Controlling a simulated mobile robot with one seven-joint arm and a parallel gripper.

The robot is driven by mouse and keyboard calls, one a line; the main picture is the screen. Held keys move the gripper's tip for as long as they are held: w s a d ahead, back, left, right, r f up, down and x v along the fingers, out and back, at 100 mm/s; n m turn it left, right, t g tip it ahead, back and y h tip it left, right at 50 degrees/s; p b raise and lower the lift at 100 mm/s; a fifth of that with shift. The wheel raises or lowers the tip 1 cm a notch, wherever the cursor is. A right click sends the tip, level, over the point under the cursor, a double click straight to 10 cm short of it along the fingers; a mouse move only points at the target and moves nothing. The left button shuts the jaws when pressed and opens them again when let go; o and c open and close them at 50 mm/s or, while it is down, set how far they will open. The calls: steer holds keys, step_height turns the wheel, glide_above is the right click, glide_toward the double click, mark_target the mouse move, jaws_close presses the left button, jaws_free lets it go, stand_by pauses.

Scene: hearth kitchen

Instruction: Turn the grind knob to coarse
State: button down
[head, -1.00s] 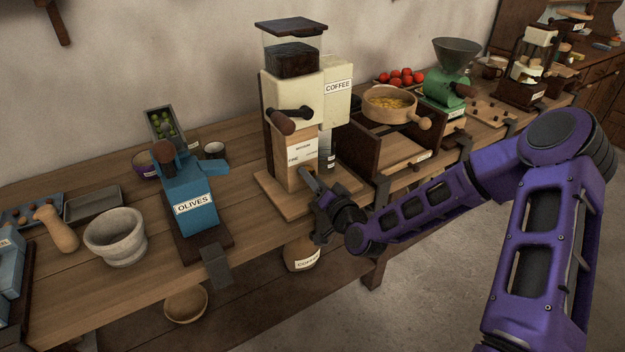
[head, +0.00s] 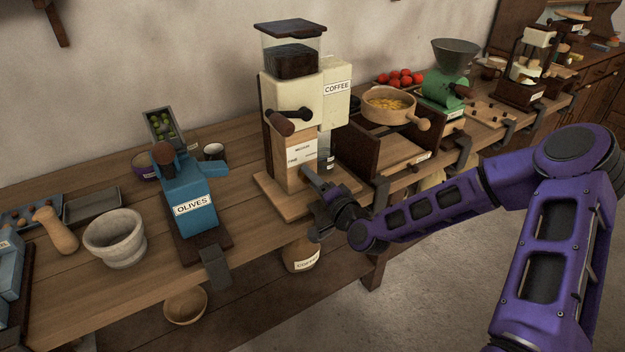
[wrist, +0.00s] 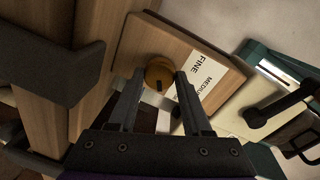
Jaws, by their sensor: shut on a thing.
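The cream coffee grinder (head: 291,101) stands on the bench, with a wooden front panel (head: 279,158) low on its body. The round brass grind knob (wrist: 159,72) shows on that panel in the wrist view, with a dark mark on its face. A white scale label (wrist: 199,80) beside it reads FINE and MEDIUM; I cannot see a coarse mark. My gripper (head: 312,176) is at the panel, its fingers (wrist: 159,88) on either side of the knob and shut on it. In the head view my gripper hides the knob.
The blue olives press (head: 190,195) stands left of the grinder. A dark wooden stand (head: 400,150) with a round sieve (head: 389,105) is close on the right. A dark crank (head: 285,122) juts out above my gripper.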

steer(key=shift+c, duration=1.7)
jaws_free()
steer(key=p+v, duration=0.7)
steer(key=v, duration=1)
steer(key=shift+s, duration=0.2)
steer(key=shift+d, duration=0.15)
